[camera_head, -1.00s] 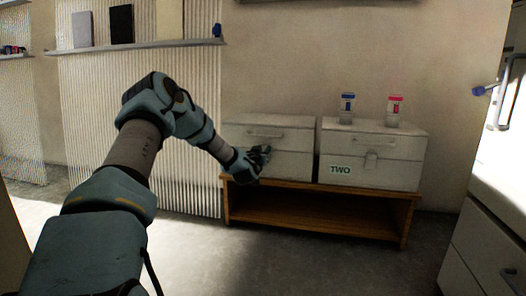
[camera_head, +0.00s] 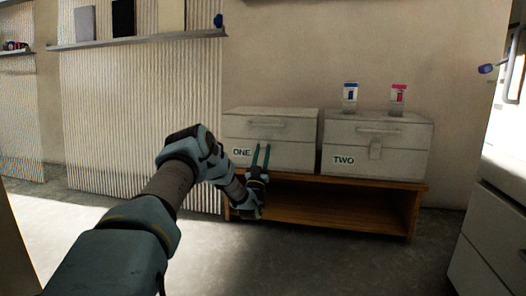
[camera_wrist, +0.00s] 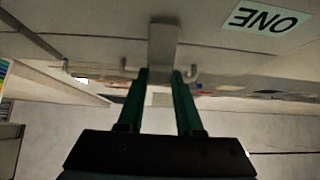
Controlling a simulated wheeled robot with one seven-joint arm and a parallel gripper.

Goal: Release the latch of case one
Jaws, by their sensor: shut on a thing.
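Case one (camera_head: 287,128) is a pale grey box with a lid, a handle (camera_head: 265,124) on top of its front and a "ONE" label (camera_head: 242,152). It stands on the left of a low wooden bench. My gripper (camera_head: 261,147) is at the lower middle of its front, fingers upward. In the wrist view, the latch (camera_wrist: 163,40) is a grey tab, with my green fingertips (camera_wrist: 160,75) at its two sides. My gripper is shut on the latch. In the head view the fingers cover the latch. The label shows upside down in the wrist view (camera_wrist: 267,19).
Case two (camera_head: 405,160) stands close to the right on the same bench (camera_head: 340,210), with a blue-topped timer-like item (camera_head: 350,98) and a pink-topped one (camera_head: 398,99) on its lid. White drawers (camera_head: 490,225) are at the right. The floor in front is clear.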

